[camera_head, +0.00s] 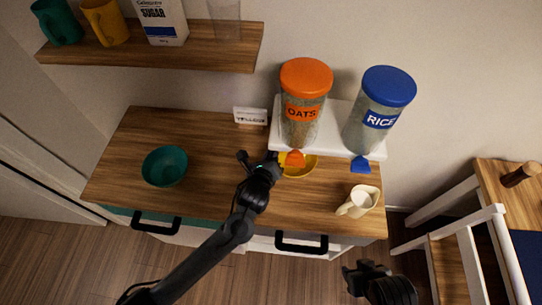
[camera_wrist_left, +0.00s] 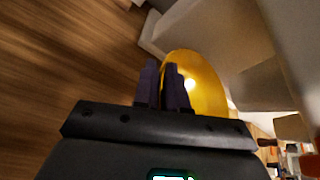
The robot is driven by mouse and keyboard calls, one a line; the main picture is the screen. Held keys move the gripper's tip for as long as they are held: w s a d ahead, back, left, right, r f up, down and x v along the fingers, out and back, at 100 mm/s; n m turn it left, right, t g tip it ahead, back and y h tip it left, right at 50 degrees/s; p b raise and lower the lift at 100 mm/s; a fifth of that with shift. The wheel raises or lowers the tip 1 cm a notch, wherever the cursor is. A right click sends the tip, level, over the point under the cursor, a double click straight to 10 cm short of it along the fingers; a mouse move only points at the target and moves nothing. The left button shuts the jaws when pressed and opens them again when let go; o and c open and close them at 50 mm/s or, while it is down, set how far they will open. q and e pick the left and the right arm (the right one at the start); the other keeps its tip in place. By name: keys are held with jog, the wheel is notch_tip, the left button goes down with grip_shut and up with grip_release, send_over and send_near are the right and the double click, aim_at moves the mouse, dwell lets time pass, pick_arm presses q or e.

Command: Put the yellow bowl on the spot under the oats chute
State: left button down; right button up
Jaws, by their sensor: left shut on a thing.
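The yellow bowl (camera_head: 306,168) sits at the oats dispenser (camera_head: 306,93), partly hidden beneath its orange chute (camera_head: 295,158). My left gripper (camera_head: 280,160) reaches its left side and is shut on its rim. In the left wrist view the yellow bowl (camera_wrist_left: 205,85) fills the area beyond the two dark fingers (camera_wrist_left: 164,85), which pinch its near edge. Whether the bowl rests on the surface or hangs just above it, I cannot tell. My right gripper (camera_head: 362,277) is low in the head view, away from the cabinet items; its fingers are unclear.
The rice dispenser (camera_head: 381,105) with a blue lid stands right of the oats on a white stand (camera_head: 335,142). A teal bowl (camera_head: 165,166) is at the left of the wooden top, and a cream mug (camera_head: 358,201) at the right.

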pick_arm(q)
jog(key=shift+s, duration=0.2)
jog(key=shift+w+f, duration=0.1)
jog(key=shift+w, duration=0.05)
jog(key=c, duration=1.2)
grip_release()
jog(key=shift+f, duration=0.15)
